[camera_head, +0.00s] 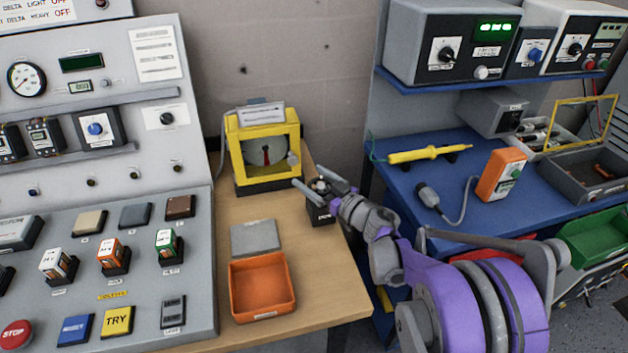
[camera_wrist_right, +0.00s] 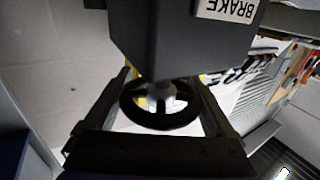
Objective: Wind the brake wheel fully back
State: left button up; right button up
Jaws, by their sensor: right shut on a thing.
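The brake unit (camera_head: 320,214) is a small dark box with a pale label, at the right side of the wooden table. In the right wrist view the brake box (camera_wrist_right: 185,45) carries a plate reading BRAKE, upside down. Its black spoked brake wheel (camera_wrist_right: 161,122) with a grey hub sits between the fingers. My right gripper (camera_head: 318,184) reaches in from the right over the unit; in the right wrist view its fingers (camera_wrist_right: 162,104) are shut on the wheel's rim from both sides. In the head view the wheel is mostly hidden by the gripper. My left gripper is out of view.
A yellow-framed meter (camera_head: 263,150) stands close behind the brake unit. A grey plate (camera_head: 255,237) and an orange tray (camera_head: 262,288) lie in front and left. A control panel (camera_head: 200,200) bounds the left, a blue bench (camera_head: 425,200) the right.

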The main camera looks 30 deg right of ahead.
dwell(0.3)
jog(key=o, duration=1.1)
jog(key=shift+f, duration=0.1)
jog(key=shift+s, duration=0.1)
jog(key=v, duration=1)
jog(key=shift+s+d, duration=0.15)
jog(key=shift+s, duration=0.15)
jog(key=shift+s, duration=0.1)
